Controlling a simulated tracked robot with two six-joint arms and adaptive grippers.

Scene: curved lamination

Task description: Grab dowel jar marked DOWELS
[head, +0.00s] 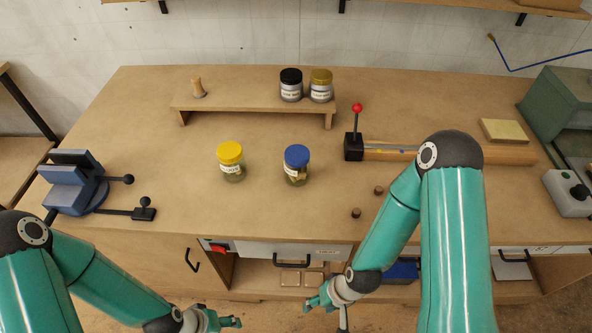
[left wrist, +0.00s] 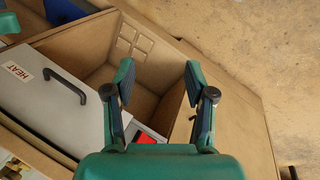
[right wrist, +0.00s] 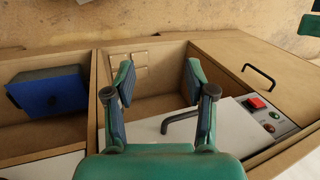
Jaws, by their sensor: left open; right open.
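A glass jar with a yellow lid (head: 230,161) stands on the bench top, left of the middle. A glass jar with a blue lid (head: 296,166) stands to its right, with pale pieces inside. Both have white labels too small to read surely. A black-lidded jar (head: 291,85) and a gold-lidded jar (head: 321,86) stand on the low shelf behind. My right gripper (head: 326,309) is open and empty, low in front of the bench; its jaws show in the right wrist view (right wrist: 160,80). My left gripper (head: 229,322) is at the bottom edge; the left wrist view (left wrist: 160,80) shows it open and empty.
A blue vise (head: 77,185) sits at the left. A red-knobbed lever (head: 355,138) stands by a long wooden piece (head: 395,153) at the right. Small dark knobs (head: 367,201) lie near the front. The bench top around the two nearer jars is clear.

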